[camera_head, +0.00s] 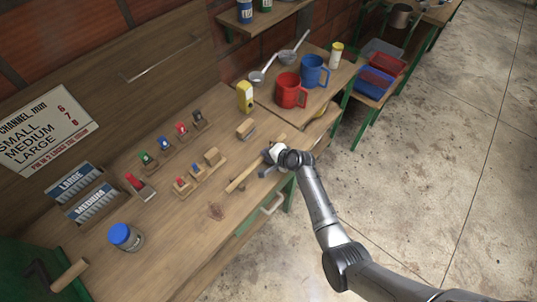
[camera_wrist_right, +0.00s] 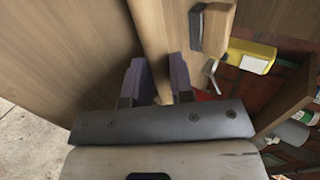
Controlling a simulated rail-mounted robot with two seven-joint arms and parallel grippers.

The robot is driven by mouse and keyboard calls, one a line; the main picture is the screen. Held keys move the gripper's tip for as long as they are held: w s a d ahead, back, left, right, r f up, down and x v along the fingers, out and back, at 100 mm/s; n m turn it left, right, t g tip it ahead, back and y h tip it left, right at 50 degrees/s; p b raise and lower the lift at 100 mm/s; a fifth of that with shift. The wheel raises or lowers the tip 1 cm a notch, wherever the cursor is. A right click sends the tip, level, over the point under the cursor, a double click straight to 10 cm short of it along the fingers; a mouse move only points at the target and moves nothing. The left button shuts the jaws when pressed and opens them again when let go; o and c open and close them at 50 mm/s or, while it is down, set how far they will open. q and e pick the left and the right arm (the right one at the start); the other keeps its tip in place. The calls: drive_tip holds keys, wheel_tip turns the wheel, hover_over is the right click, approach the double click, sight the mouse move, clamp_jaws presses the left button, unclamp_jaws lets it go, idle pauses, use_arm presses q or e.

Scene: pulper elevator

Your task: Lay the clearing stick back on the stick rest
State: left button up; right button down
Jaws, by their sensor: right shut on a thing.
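The clearing stick (camera_head: 242,179) is a pale wooden rod at the front of the wooden bench. My right gripper (camera_head: 266,164) reaches over the bench's front edge and is shut on the stick. In the right wrist view the stick (camera_wrist_right: 151,35) runs between the two dark fingers (camera_wrist_right: 162,82). In the head view the stick looks low over the bench top; I cannot tell whether it touches it. I cannot pick out the stick rest for certain. My left gripper is not in view.
A small wooden block (camera_head: 246,129) lies behind the gripper, near a yellow object (camera_head: 245,96). Small wooden holders (camera_head: 187,186) with coloured parts stand left of the stick. Red (camera_head: 290,91) and blue (camera_head: 314,71) jugs stand beyond. A blue-lidded jar (camera_head: 125,237) is at the near left.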

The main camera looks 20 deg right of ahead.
drive_tip(key=c, duration=0.9)
unclamp_jaws()
drive_tip(key=shift+s+d+r, duration=0.15)
drive_tip(key=shift+s+r, duration=0.2)
drive_tip(key=shift+s, duration=0.05)
drive_tip(key=p+v, duration=0.2)
drive_tip(key=v, duration=1)
drive_tip(key=shift+s+r, duration=0.2)
drive_tip(key=shift+s, duration=0.1)
drive_tip(key=shift+d, duration=0.1)
